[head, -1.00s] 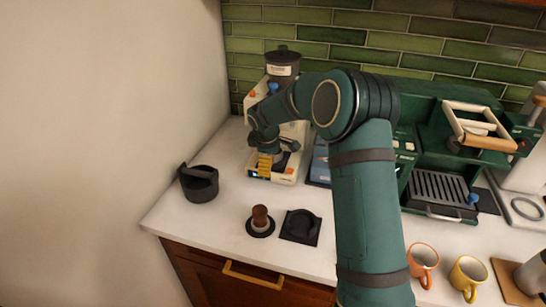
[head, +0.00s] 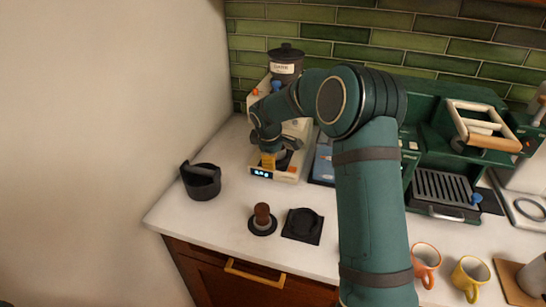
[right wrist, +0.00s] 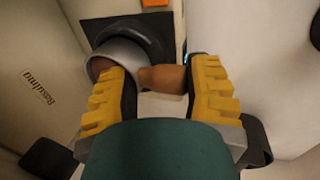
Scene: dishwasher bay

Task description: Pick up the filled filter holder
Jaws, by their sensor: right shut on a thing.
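The filter holder (right wrist: 118,52) shows in the right wrist view as a silver ring-shaped basket with a short brown handle (right wrist: 163,78). It sits at the grinder's dark fork. My right gripper (right wrist: 160,90) has its yellow fingers on both sides of the handle and is shut on it. In the head view my right gripper (head: 268,160) is low at the front of the white grinder (head: 288,172), and the holder is mostly hidden there. My left gripper is not in view.
A black knock box (head: 201,186), a brown-handled tamper (head: 262,220) and a black tamping stand (head: 303,226) are on the white counter. A green espresso machine (head: 440,160) stands right of the grinder. Orange (head: 425,258) and yellow (head: 469,276) mugs are front right.

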